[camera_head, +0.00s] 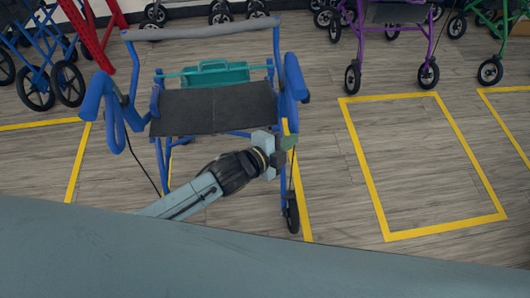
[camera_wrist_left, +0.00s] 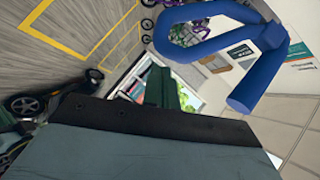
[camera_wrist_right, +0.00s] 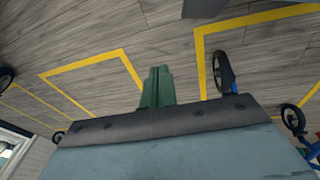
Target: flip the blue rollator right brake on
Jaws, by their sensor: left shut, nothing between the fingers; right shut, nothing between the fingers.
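The blue rollator (camera_head: 206,108) stands upright in the head view, with a dark seat and a grey curved bar at the back. A blue handle with a looped brake lever (camera_head: 115,115) is at its left side. Another blue handle with its brake loop (camera_head: 292,80) is at its right side. My left gripper (camera_head: 289,143) is shut and empty, below that right-hand handle and apart from it. In the left wrist view a blue loop (camera_wrist_left: 235,45) shows above and right of its green fingers (camera_wrist_left: 172,90). My right gripper (camera_wrist_right: 157,88) is shut and empty, over bare floor.
A teal box (camera_head: 214,73) is behind the seat. A purple rollator (camera_head: 395,35) and a green one (camera_head: 505,30) stand at the back right. Other blue and red frames crowd the back left. Yellow floor outlines (camera_head: 370,190) enclose free floor at right.

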